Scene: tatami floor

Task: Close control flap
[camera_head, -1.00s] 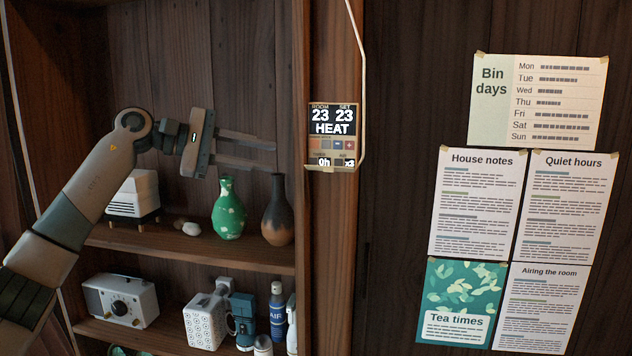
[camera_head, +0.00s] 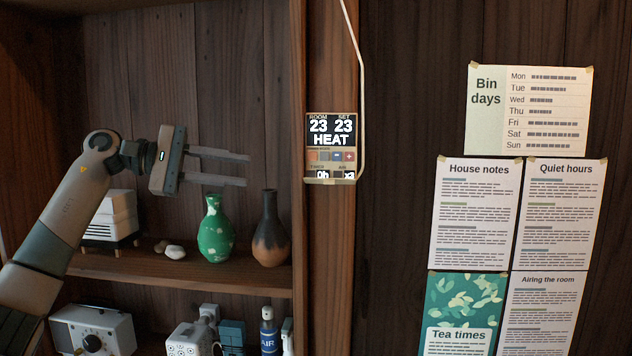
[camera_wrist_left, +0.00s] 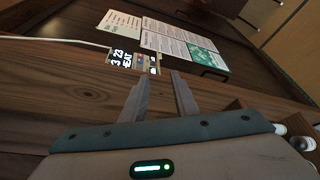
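The wall control panel (camera_head: 331,135) is mounted on the wooden post, its lit display reading 23, 23 and HEAT. Below the display are small coloured buttons (camera_head: 336,156). A thin pale ledge (camera_head: 330,181) runs along the panel's bottom edge, perhaps the flap seen nearly edge-on; I cannot tell its exact angle. My left gripper (camera_head: 248,170) is open and empty, left of the panel and apart from it, its fingers pointing right. In the left wrist view the panel (camera_wrist_left: 133,61) lies just beyond the gap between the open fingertips (camera_wrist_left: 160,74). My right gripper is out of view.
A white cable (camera_head: 362,90) runs down along the panel's right side. Left of the post, shelves hold a green vase (camera_head: 214,230), a dark vase (camera_head: 270,230), a white heater-like box (camera_head: 112,218) and a radio (camera_head: 92,330). Paper notices (camera_head: 478,215) hang at right.

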